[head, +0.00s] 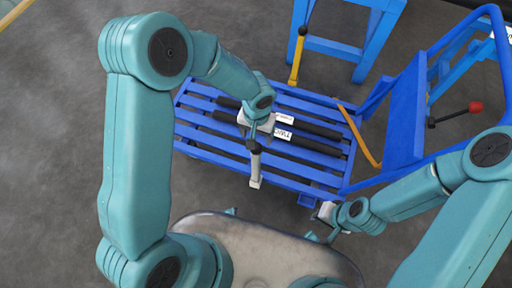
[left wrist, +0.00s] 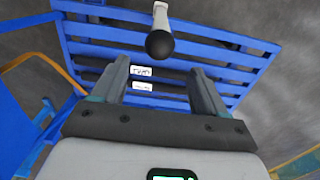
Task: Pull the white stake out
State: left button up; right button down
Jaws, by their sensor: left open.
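The white stake (head: 256,168) stands in the slatted blue cart deck near its front edge, with a dark round knob on top. In the left wrist view the white stake (left wrist: 161,17) is at the top centre, its black knob towards me. My left gripper (head: 255,129) is over the deck, just beyond the knob in the head view. In the left wrist view my left gripper (left wrist: 161,75) has its fingers apart with nothing held; the knob lies beyond the fingertips. My right gripper (head: 324,211) is by the deck's front right corner; its jaws are too small to read.
Two dark bars with white labels (head: 284,135) lie across the blue deck (head: 190,131). A yellow stake (head: 296,66) with a dark top stands at the deck's back edge. A red-knobbed lever (head: 476,107) is at right. Grey floor is open at left.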

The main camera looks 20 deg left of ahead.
pick_arm(q)
jog(key=f, duration=0.3)
jog(key=f+b, duration=0.1)
jog(key=f, duration=0.5)
jog(key=shift+s+d+f+b, duration=0.1)
jog(key=shift+s+f+b, duration=0.2)
jog(key=shift+f, duration=0.55)
jog(key=shift+w, duration=0.1)
grip_shut()
jog(key=shift+r+p, duration=2.8)
jog(key=shift+r, duration=2.25)
